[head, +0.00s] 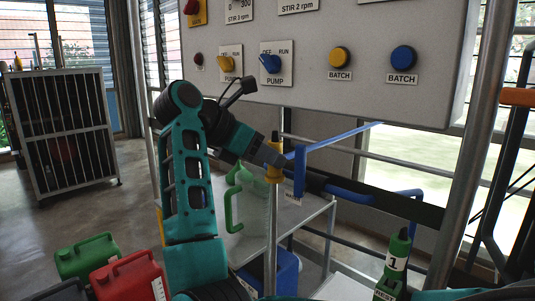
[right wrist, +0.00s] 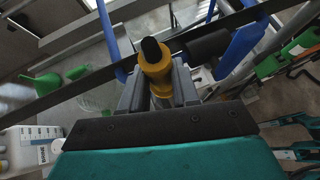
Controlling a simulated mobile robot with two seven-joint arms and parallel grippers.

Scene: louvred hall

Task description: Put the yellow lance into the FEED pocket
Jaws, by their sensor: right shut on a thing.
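The yellow lance (head: 274,171) stands about upright in the head view, with a yellow grip, a dark top and a long thin tube running down. It also shows in the right wrist view (right wrist: 156,68), dark end foremost. My right gripper (head: 268,154) is shut on the yellow grip; its grey fingers (right wrist: 157,88) lie on both sides of it. The lance is beside a blue bracket (head: 299,168) on a dark rail (head: 340,200). I cannot make out a FEED label or which pocket is FEED. My left gripper is not in view.
A grey panel (head: 370,35) with knobs and buttons hangs above the lance. A green handled jug (head: 235,200) stands on a shelf behind my arm. A green numbered piece (head: 398,252) is at lower right. Red (head: 130,279) and green (head: 88,257) canisters stand at lower left.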

